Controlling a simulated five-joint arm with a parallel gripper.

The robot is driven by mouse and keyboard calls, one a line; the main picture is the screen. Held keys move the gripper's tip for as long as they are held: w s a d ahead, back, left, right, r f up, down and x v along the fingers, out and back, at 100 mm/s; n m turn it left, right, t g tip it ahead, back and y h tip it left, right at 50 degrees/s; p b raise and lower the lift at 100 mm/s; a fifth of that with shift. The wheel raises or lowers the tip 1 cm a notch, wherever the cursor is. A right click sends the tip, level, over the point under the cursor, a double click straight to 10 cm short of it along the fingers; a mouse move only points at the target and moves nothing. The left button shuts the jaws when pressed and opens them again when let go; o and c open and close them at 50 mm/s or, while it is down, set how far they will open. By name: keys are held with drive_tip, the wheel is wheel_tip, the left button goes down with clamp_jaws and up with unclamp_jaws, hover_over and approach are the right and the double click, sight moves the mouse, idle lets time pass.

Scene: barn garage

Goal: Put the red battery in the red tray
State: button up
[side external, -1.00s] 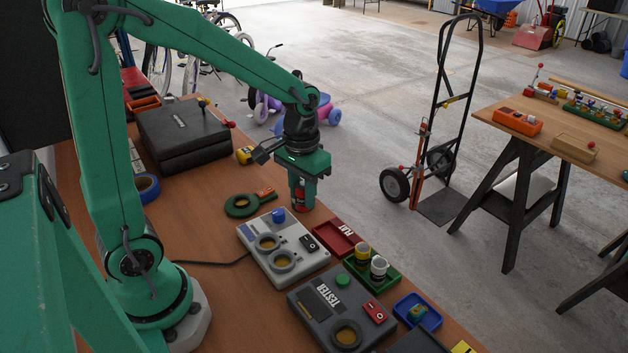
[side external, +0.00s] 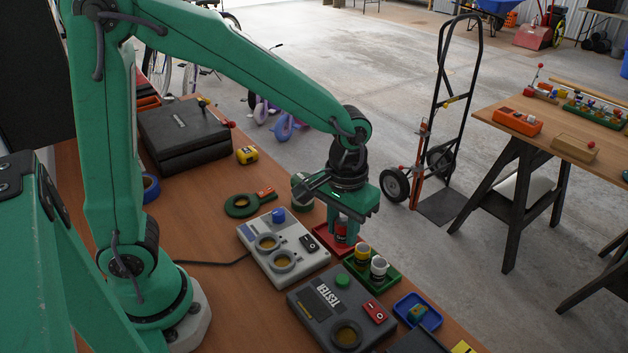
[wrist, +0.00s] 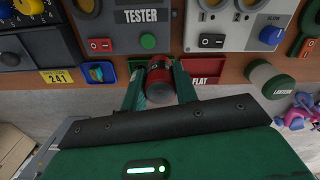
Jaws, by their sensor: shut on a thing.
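The red battery (side external: 341,230) is upright between the fingers of my gripper (side external: 343,226), which is shut on it. In the wrist view the battery (wrist: 159,82) shows its dark end between the green fingers. The red tray (side external: 322,238) lies beyond the grey device and is partly hidden by my gripper and the battery. In the wrist view the red tray (wrist: 205,80), marked FLAT, lies just right of the battery. The battery overlaps the tray in the side view; I cannot tell its exact height or whether it touches.
A green tray (side external: 392,284) with a yellow and a white battery adjoins the red tray. A blue tray (side external: 428,318) lies farther right. The light grey device (side external: 284,252) and dark tester (side external: 318,300) stand in front. A lantern (side external: 302,195) stands behind my gripper.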

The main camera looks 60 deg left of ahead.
drive_tip(key=w+a+f, duration=0.2)
drive_tip(key=a, duration=0.1)
drive_tip(key=w+a+f, duration=0.2)
drive_tip(key=a, duration=0.1)
drive_tip(key=w+a+f, duration=0.2)
drive_tip(key=a+f, duration=0.1)
drive_tip(key=shift+w+a, duration=0.1)
drive_tip(key=shift+a, duration=0.3)
drive_tip(key=shift+f, duration=1.95)
drive_tip(key=shift+f, duration=0.1)
drive_tip(key=o, duration=1.1)
drive_tip(key=shift+c, duration=0.2)
